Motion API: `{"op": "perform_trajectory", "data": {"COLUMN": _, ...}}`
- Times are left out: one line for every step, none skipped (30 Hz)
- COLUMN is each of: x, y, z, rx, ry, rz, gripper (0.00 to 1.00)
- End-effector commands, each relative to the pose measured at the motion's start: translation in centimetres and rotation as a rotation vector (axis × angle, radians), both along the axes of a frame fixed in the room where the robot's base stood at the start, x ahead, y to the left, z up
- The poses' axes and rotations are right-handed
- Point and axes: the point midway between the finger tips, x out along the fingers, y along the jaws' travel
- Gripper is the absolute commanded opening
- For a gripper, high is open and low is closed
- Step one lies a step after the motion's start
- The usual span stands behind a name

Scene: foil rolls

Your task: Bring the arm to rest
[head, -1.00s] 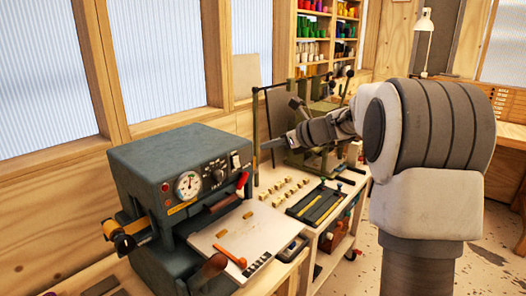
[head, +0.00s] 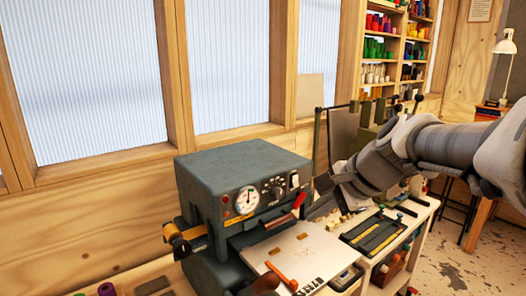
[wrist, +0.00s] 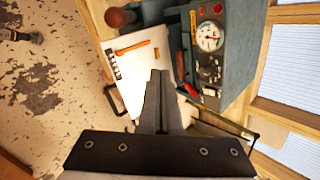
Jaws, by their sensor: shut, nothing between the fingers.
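My gripper (head: 314,190) shows in the head view at the end of my arm, which reaches in from the right edge. It is just right of the dark grey-green foil machine (head: 232,165), in front of its right side as seen; I cannot tell the gap. In the wrist view my gripper (wrist: 160,76) has its two dark fingers shut together with nothing between them. Beyond the fingertips there lie the white board (wrist: 138,70) and the machine's dial face (wrist: 208,42).
A cart (head: 420,215) with a black tray (head: 374,235) and small brass blocks stands at the right, partly behind my arm. Shelves of coloured rolls (head: 378,48) are at the back.

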Motion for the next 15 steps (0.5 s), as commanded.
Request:
{"op": "perform_trajectory", "data": {"x": -2.2, "y": 0.3, "z": -0.1, "rx": -0.086, "ry": -0.028, "rz": 0.083, "gripper": 0.00}}
{"op": "perform_trajectory", "data": {"x": -3.4, "y": 0.3, "z": -0.4, "rx": -0.142, "ry": -0.042, "rz": 0.136, "gripper": 0.00}}
{"op": "perform_trajectory", "data": {"x": -5.0, "y": 0.3, "z": -0.8, "rx": -0.215, "ry": -0.060, "rz": 0.207, "gripper": 0.00}}
{"op": "perform_trajectory", "data": {"x": -6.2, "y": 0.2, "z": -1.1, "rx": -0.269, "ry": -0.075, "rz": 0.261, "gripper": 0.00}}
{"op": "perform_trajectory", "data": {"x": -7.3, "y": 0.1, "z": -1.3, "rx": -0.324, "ry": -0.087, "rz": 0.314, "gripper": 0.00}}
{"op": "perform_trajectory", "data": {"x": -8.9, "y": -0.1, "z": -1.8, "rx": -0.397, "ry": -0.105, "rz": 0.387, "gripper": 0.00}}
{"op": "perform_trajectory", "data": {"x": -10.0, "y": -0.3, "z": -2.1, "rx": -0.450, "ry": -0.118, "rz": 0.441, "gripper": 0.00}}
{"op": "perform_trajectory", "data": {"x": -11.0, "y": -0.5, "z": -2.4, "rx": -0.503, "ry": -0.129, "rz": 0.494, "gripper": 0.00}}
{"op": "perform_trajectory", "data": {"x": -12.3, "y": -0.8, "z": -2.9, "rx": -0.572, "ry": -0.143, "rz": 0.564, "gripper": 0.00}}
{"op": "perform_trajectory", "data": {"x": -13.3, "y": -1.1, "z": -3.3, "rx": -0.620, "ry": -0.151, "rz": 0.615, "gripper": 0.00}}
{"op": "perform_trajectory", "data": {"x": -14.1, "y": -1.4, "z": -3.6, "rx": -0.666, "ry": -0.159, "rz": 0.662, "gripper": 0.00}}
{"op": "perform_trajectory", "data": {"x": -15.1, "y": -1.7, "z": -4.1, "rx": -0.722, "ry": -0.169, "rz": 0.722, "gripper": 0.00}}
{"op": "perform_trajectory", "data": {"x": -15.8, "y": -2.0, "z": -4.3, "rx": -0.762, "ry": -0.176, "rz": 0.762, "gripper": 0.00}}
{"op": "perform_trajectory", "data": {"x": -16.4, "y": -2.3, "z": -4.6, "rx": -0.798, "ry": -0.181, "rz": 0.800, "gripper": 0.00}}
{"op": "perform_trajectory", "data": {"x": -17.1, "y": -2.6, "z": -4.9, "rx": -0.838, "ry": -0.185, "rz": 0.844, "gripper": 0.00}}
